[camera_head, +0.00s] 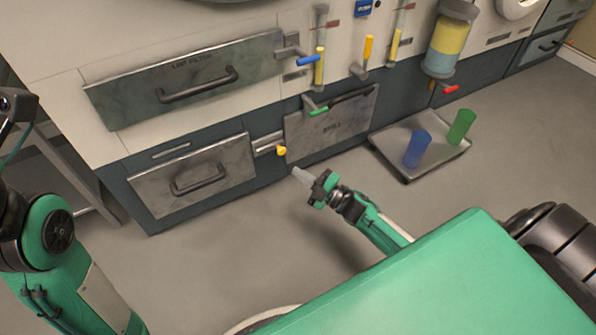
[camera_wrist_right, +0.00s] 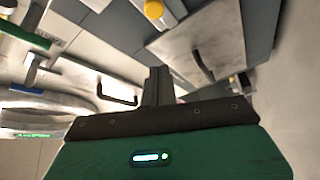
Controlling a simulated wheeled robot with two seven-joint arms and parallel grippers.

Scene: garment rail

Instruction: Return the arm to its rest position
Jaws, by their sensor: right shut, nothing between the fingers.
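My right gripper (camera_head: 303,176) shows in the head view near the middle, low in front of the cabinet. It is shut and empty, with its fingertips pointing up and left toward the lower panels. In the right wrist view its closed fingers (camera_wrist_right: 158,86) stand up from the green gripper body, with nothing between them. Parts of my left arm show at the left edge of the head view, but its gripper is not visible.
A lint filter drawer (camera_head: 185,80) and a lower drawer (camera_head: 195,175) have dark handles. A lower panel (camera_head: 330,125) is beside a yellow knob (camera_head: 281,151). A floor tray (camera_head: 392,150) holds a blue cup (camera_head: 418,148) and a green cup (camera_head: 461,126). Floor around my gripper is clear.

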